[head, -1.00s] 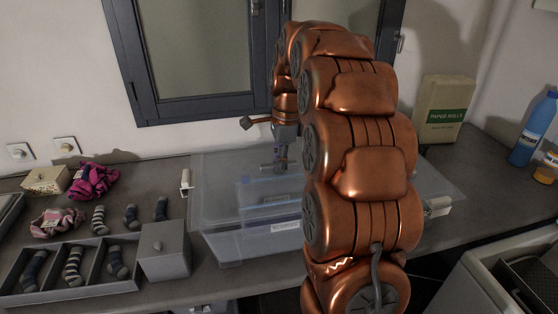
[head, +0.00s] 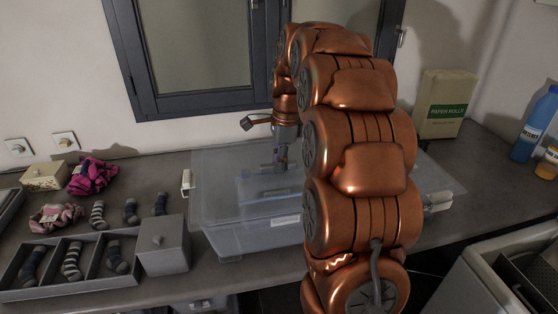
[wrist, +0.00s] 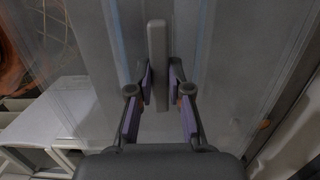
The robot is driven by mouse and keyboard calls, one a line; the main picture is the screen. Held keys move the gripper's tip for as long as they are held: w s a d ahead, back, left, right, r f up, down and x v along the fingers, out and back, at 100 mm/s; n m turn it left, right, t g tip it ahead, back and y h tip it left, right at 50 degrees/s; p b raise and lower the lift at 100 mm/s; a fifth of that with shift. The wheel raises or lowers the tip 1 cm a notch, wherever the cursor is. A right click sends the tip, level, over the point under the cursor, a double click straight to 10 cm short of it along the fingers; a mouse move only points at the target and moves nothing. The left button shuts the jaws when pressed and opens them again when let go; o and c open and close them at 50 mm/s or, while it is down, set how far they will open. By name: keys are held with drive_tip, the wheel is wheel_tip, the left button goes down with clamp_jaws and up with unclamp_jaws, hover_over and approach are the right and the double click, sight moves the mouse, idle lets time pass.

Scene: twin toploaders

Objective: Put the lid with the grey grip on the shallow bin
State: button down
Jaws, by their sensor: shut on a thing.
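My gripper (head: 281,163) points down over a large translucent bin (head: 225,240) on the counter. In the wrist view my gripper (wrist: 161,82) is shut on a long grey grip (wrist: 157,45), with a finger pad on each side. A clear, see-through lid (wrist: 215,50) spreads out around the grip. In the head view the lid (head: 215,180) is hard to tell from the bin, and I cannot tell whether it touches the rim. A label (head: 286,221) marks the bin's front. My arm hides the bin's right part.
A grey divided tray (head: 75,288) of socks and a grey lidded box (head: 164,250) stand left of the bin. Loose socks (head: 130,212) lie behind them. A paper rolls box (head: 445,105) and blue bottle (head: 537,125) stand at the right.

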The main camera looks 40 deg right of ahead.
drive_tip(key=shift+f, duration=0.1)
drive_tip(key=c, duration=1)
unclamp_jaws()
drive_tip(key=shift+s+d+r, duration=0.1)
drive_tip(key=shift+d+r, duration=0.15)
drive_tip(key=shift+r, duration=1.75)
drive_tip(key=shift+s+d+r, duration=0.1)
drive_tip(key=shift+d+r, duration=0.1)
drive_tip(key=shift+r, duration=1.75)
drive_tip(key=shift+s+d+r, duration=0.1)
drive_tip(key=shift+d+r, duration=0.15)
drive_tip(key=shift+r, duration=1.75)
